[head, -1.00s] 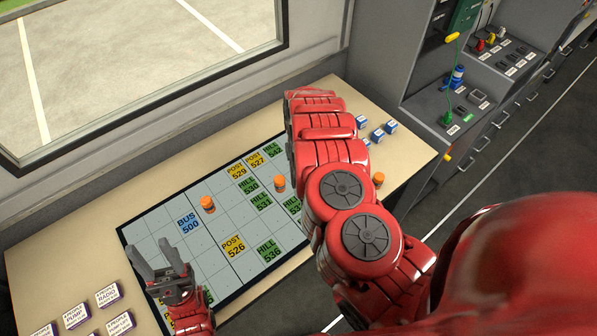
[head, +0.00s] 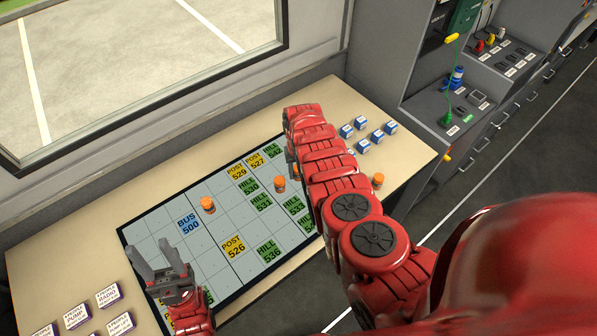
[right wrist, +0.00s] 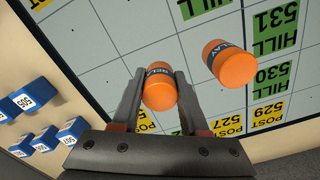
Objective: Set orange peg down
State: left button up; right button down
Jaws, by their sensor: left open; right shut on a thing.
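My right gripper (right wrist: 158,80) is shut on an orange peg (right wrist: 160,92) with a dark label band, over the gridded board (right wrist: 120,28). I cannot tell whether the held peg touches the board. In the head view my right arm hides most of that gripper. A second orange peg (right wrist: 231,62) stands apart beside it, near the HILL 530 and 531 tiles; it also shows in the head view (head: 279,185). Another orange peg (head: 207,205) stands near the BUS 500 tile, and one (head: 378,180) at the table's right. My left gripper (head: 160,254) is open and empty over the board's near left.
Several blue-and-white blocks (head: 376,136) sit on the table's far right, near my right arm. Labelled blocks (head: 107,296) lie at the near left. Yellow and green tiles cover parts of the board. A grey console (head: 455,105) stands beyond the table.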

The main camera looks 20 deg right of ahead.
jog(key=shift+f, duration=0.1)
jog(key=shift+c, duration=2.1)
grip_release()
